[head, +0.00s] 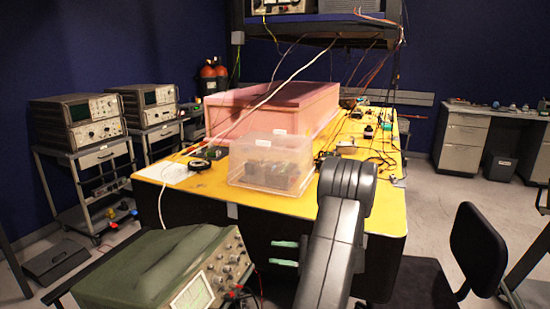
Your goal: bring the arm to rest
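My arm (335,225) rises from the bottom centre of the head view to a rounded dark grey joint in front of the table. My gripper (284,253) shows left of the arm, low before the table's dark front side. Its two teal fingers point left, one above the other, with a clear gap between them. Nothing is seen between the fingers. The gripper's body is mostly hidden behind the arm link.
A yellow-topped table (215,186) stands ahead, with a clear plastic box (270,165), a pink foam enclosure (318,100) and cables. A green oscilloscope (150,265) is close at lower left. A black chair (476,248) is at right. Instrument carts (82,150) stand left.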

